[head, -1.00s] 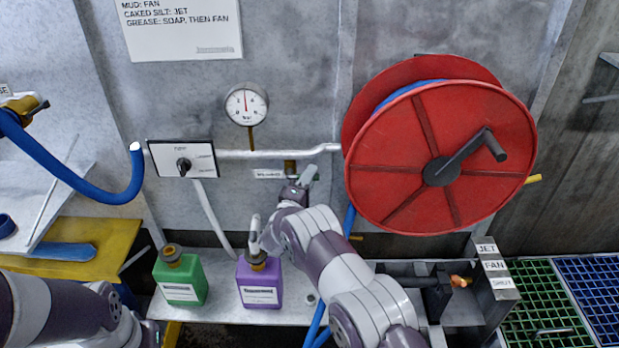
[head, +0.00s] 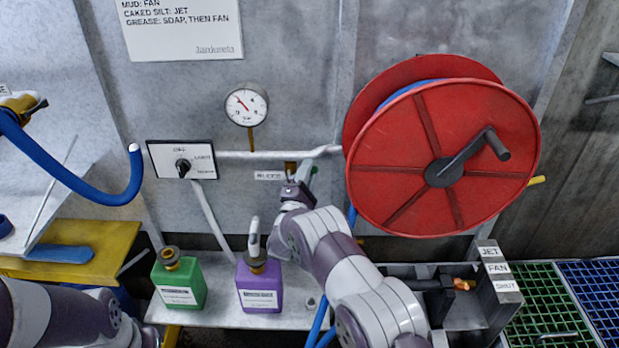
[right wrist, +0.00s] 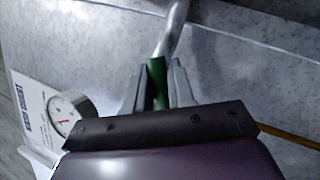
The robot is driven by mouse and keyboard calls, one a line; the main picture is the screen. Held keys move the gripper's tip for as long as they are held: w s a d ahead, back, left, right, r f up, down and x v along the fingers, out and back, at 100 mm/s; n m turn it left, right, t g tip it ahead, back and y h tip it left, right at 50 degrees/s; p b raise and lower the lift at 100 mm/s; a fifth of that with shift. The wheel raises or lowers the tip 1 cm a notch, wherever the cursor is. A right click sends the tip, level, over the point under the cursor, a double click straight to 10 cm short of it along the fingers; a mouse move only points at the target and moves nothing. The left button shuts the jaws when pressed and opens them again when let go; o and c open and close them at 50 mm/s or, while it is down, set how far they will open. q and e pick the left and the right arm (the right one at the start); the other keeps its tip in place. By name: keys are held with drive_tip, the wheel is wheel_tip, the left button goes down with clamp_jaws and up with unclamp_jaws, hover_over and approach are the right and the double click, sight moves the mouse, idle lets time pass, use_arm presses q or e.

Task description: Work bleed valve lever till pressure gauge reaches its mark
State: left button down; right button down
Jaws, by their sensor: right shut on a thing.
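The bleed valve lever has a green grip (right wrist: 157,82) and a metal stem, seen in the right wrist view. My right gripper (right wrist: 159,68) is shut on the green grip. In the head view my right gripper (head: 299,186) is at the labelled valve under the pipe, and it hides most of the lever (head: 313,174). The round white pressure gauge (head: 246,104) stands above the pipe, its red needle pointing up and left. Its scale and any mark are too small to read. The gauge also shows in the right wrist view (right wrist: 66,114). My left gripper is out of view.
A selector panel with a black knob (head: 182,160) is left of the valve. A large red hose reel (head: 400,190) stands close on the right. Green (head: 180,283) and purple (head: 260,288) bottles stand on the shelf below, near my right arm.

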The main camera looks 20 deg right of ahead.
drive_tip(key=shift+a+r+n+t+y, duration=0.15)
drive_tip(key=shift+n+t+y, duration=0.15)
drive_tip(key=shift+n, duration=0.4)
drive_tip(key=shift+a+r+n+t+y, duration=0.1)
drive_tip(key=shift+r+n+t+y, duration=0.15)
drive_tip(key=shift+n, duration=0.45)
drive_tip(key=c, duration=1.1)
unclamp_jaws()
drive_tip(key=shift+o, duration=0.2)
drive_tip(key=b+v, duration=0.1)
drive_tip(key=v, duration=1.1)
drive_tip(key=shift+s+f, duration=0.2)
drive_tip(key=shift+f, duration=0.05)
drive_tip(key=shift+a, duration=0.1)
